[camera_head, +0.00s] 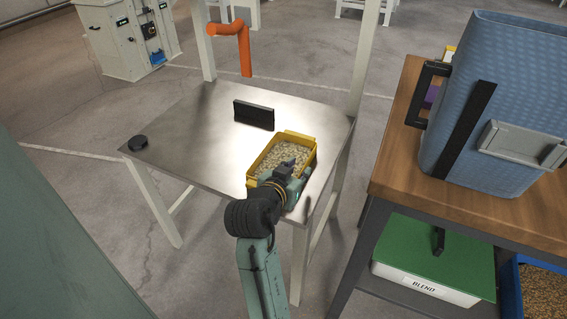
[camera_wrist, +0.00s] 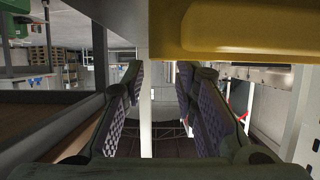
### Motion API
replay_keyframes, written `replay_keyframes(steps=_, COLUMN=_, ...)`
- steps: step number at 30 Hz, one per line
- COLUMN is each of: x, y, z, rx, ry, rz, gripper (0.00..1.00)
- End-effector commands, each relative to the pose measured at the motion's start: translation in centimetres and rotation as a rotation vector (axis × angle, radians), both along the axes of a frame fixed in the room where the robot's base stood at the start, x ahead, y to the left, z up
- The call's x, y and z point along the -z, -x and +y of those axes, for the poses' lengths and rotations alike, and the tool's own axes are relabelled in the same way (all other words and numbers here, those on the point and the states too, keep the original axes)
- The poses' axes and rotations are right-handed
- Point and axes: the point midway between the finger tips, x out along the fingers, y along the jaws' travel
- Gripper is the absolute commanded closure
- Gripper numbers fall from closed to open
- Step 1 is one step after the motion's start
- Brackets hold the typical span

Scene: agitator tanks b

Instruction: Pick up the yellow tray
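The yellow tray (camera_head: 301,136), filled with pale beige granules, sits near the front right part of a metal table. It also shows in the wrist view as a yellow wall (camera_wrist: 240,32) at the top right. My gripper (camera_head: 286,167) is at the near side of the tray and covers part of it in the head view. In the wrist view my gripper (camera_wrist: 158,88) has its two padded fingers spread apart with nothing between them. The tray lies above and to the right of the fingers there. I cannot tell whether a finger touches it.
The metal table (camera_head: 190,130) also carries a black upright block (camera_head: 254,115) and a black round disc (camera_head: 138,142). An orange bent pipe (camera_head: 240,42) stands behind. A wooden bench (camera_head: 400,180) with a blue container (camera_head: 500,90) is on the right.

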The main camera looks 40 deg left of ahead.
Motion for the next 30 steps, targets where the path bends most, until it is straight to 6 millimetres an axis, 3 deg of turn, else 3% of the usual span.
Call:
replay_keyframes(steps=10, x=1.6, y=-4.2, z=0.5, rx=0.000, ry=0.001, rz=0.001, gripper=0.73)
replay_keyframes(steps=20, x=2.0, y=-4.8, z=0.7, rx=-0.001, ry=-0.001, rz=-0.001, gripper=0.73)
replay_keyframes(steps=30, x=2.0, y=-4.8, z=0.6, rx=-0.001, ry=0.000, rz=0.000, gripper=0.96)
